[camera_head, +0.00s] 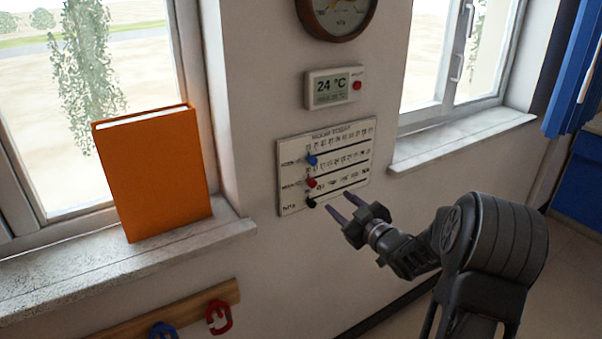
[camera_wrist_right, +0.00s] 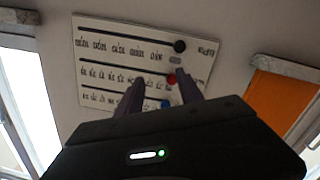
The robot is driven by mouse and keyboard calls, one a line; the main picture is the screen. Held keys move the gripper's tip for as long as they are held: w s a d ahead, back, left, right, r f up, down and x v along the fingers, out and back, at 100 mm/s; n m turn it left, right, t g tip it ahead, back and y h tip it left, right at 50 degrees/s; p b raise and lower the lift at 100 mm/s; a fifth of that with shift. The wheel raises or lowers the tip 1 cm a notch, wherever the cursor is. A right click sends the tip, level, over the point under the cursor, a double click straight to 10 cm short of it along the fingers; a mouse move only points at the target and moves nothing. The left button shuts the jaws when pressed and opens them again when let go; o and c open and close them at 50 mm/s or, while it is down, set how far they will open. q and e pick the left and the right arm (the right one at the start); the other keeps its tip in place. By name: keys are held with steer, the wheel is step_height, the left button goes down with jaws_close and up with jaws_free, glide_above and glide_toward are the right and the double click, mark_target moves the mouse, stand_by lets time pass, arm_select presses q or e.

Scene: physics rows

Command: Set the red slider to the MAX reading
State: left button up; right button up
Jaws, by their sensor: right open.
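The red slider (camera_head: 311,182) is a small knob at the left end of the middle slot on a pale wall panel (camera_head: 353,137). The markings along the slots are too small to read surely, so I cannot pick out MAX. My right gripper (camera_head: 342,205) is open and empty, in front of the panel's lower part, to the right of and below the red slider. In the right wrist view the panel appears upside down. There the red slider (camera_wrist_right: 171,79) shows between the fingertips (camera_wrist_right: 161,78), closer to the right finger; I cannot tell whether they touch.
A blue knob (camera_head: 312,160) sits above the red one and a black knob (camera_head: 311,203) below it, both at the left. A thermostat (camera_head: 334,87) and a round gauge (camera_head: 337,14) hang above. An orange book (camera_head: 155,175) stands on the left sill; hooks (camera_head: 218,317) are below.

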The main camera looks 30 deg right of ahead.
mark_target(314, 185)
steer(key=shift+n+t+y, duration=0.4)
steer(key=shift+n+y, duration=0.5)
steer(key=w, duration=0.2)
steer(key=w+a+r+p, duration=0.1)
steer(key=w, duration=0.2)
steer(key=w+a+r+p, duration=0.1)
steer(key=w, duration=0.1)
steer(key=shift+w+a, duration=0.15)
steer(key=shift+w, duration=0.7)
arm_select(q)
steer(key=shift+w+r, duration=0.15)
steer(key=shift+r, duration=0.8)
arm_select(e)
jaws_close()
